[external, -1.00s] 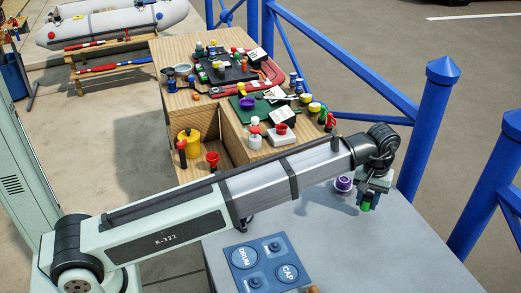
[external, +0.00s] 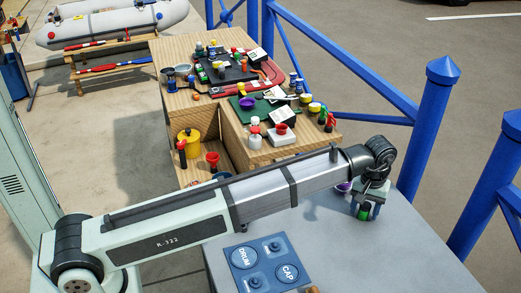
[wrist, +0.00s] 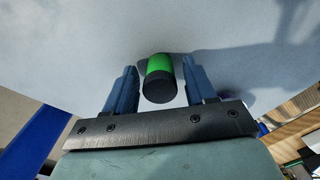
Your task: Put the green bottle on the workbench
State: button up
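The green bottle (external: 363,212) is below my gripper (external: 368,208) over the grey bench top (external: 330,240) in the external view. In the wrist view, the bottle (wrist: 159,66) shows its green body and black cap (wrist: 160,88), the cap toward the camera. It is between the two blue fingers of my gripper (wrist: 160,75), with a narrow gap on each side. The fingers look open around it. The bottle seems to stand on the grey surface, but its base is hard to see.
A purple object (external: 343,187) is on the grey top, partly hidden by my arm. A blue panel (external: 265,267) marked DRUM and CAP lies at the front. A wooden bench (external: 235,135) full of small items stands behind. Blue railings (external: 425,130) rise at right.

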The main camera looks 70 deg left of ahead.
aim_at(366, 205)
jog(key=shift+r, duration=0.15)
notch_tip(366, 205, up, 12)
dwell(0.7)
